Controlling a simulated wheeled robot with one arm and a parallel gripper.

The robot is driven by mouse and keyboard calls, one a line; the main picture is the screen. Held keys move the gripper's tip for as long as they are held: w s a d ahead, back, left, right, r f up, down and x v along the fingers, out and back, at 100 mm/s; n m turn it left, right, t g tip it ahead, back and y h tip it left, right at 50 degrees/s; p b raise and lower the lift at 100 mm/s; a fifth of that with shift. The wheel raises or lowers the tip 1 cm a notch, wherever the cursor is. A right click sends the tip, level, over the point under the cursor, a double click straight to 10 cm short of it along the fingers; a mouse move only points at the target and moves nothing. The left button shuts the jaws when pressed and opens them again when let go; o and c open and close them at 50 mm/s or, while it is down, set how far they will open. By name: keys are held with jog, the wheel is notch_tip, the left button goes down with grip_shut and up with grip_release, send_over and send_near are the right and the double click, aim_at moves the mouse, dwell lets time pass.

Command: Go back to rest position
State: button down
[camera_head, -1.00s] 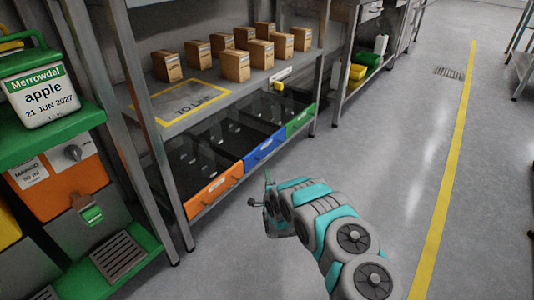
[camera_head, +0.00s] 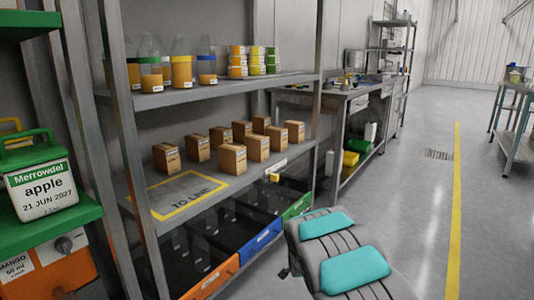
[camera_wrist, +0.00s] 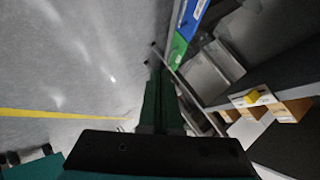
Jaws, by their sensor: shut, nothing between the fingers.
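My gripper (camera_wrist: 156,72) shows in the wrist view as dark green fingers close together, with nothing between them. It points out over the grey floor, beside the front edge of the shelf unit. In the head view my grey and teal arm fills the lower middle, and it hides most of the gripper.
A metal shelf unit (camera_head: 222,94) on the left carries small brown boxes (camera_head: 233,158), bottles and stacked cups. Orange, blue (camera_head: 259,242) and green bins stand on its lower shelf.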

jog(key=s+d+r+n+g, duration=0.25)
jog(key=s+r, duration=0.35)
jog(key=s, duration=0.6)
jog(key=s+d+r+n+g, duration=0.2)
jog(key=s+d+r+g, duration=0.3)
jog(key=s, duration=0.6)
jog(key=s+a+r+n+g, duration=0.1)
jog(key=s+r+n, duration=0.1)
jog(key=s, duration=1)
jog(key=s+a+r+n+g+p, duration=0.1)
jog(key=s+r+n+g, duration=0.1)
jog(key=s, duration=1)
jog(key=s+a+r+n+g, duration=0.1)
jog(key=s+r+n+g, duration=0.1)
jog(key=s, duration=1)
jog(key=shift+s+a+r+p, duration=0.35)
jog(key=shift+r, duration=0.15)
jog(key=shift+g, duration=0.25)
